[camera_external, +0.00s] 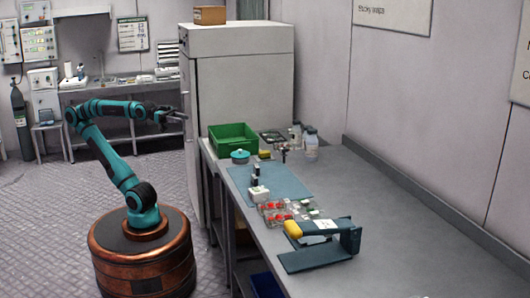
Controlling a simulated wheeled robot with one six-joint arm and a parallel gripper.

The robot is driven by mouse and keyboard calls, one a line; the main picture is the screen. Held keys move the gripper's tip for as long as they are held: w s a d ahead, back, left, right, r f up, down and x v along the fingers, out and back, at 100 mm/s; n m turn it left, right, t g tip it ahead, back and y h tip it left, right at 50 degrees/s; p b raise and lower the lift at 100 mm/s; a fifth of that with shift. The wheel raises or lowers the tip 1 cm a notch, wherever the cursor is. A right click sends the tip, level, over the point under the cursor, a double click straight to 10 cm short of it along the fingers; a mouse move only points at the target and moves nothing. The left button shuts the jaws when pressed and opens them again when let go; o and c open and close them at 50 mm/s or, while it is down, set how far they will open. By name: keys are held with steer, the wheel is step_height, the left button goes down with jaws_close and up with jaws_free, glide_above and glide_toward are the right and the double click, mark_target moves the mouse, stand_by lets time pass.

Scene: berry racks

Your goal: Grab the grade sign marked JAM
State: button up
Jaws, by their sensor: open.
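The sign marked JAM cannot be picked out, since the lettering on the small items is too small to read. Several small white and dark pieces stand on the grey table (395,205), among them a white block (258,194) at the front left of the blue mat (287,181) and small white pieces (306,203) beside the red berry punnets (274,209). I cannot tell whether any of these is the sign. My gripper (181,116) is open and empty, raised in front of the tall grey cabinet, left of the table and apart from everything on it.
A green crate (233,130), a teal pot (239,155) and bottles (311,145) stand toward the table's far end. A dark device with a yellow part (292,229) stands near the front. The tall cabinet (243,85) rises behind the table. The table's right side is clear.

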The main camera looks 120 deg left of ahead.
steer(key=w+r+m+g, duration=0.2)
steer(key=w+g, duration=0.2)
steer(key=w, duration=0.6)
steer(key=m+g, duration=0.7)
steer(key=g, duration=0.6)
glide_above(254, 177)
steer(key=f, duration=1.6)
steer(key=shift+s+a+f, duration=0.2)
steer(key=shift+a+f, duration=0.1)
steer(key=shift+w+f, duration=0.15)
steer(key=shift+f, duration=2.5)
jaws_close()
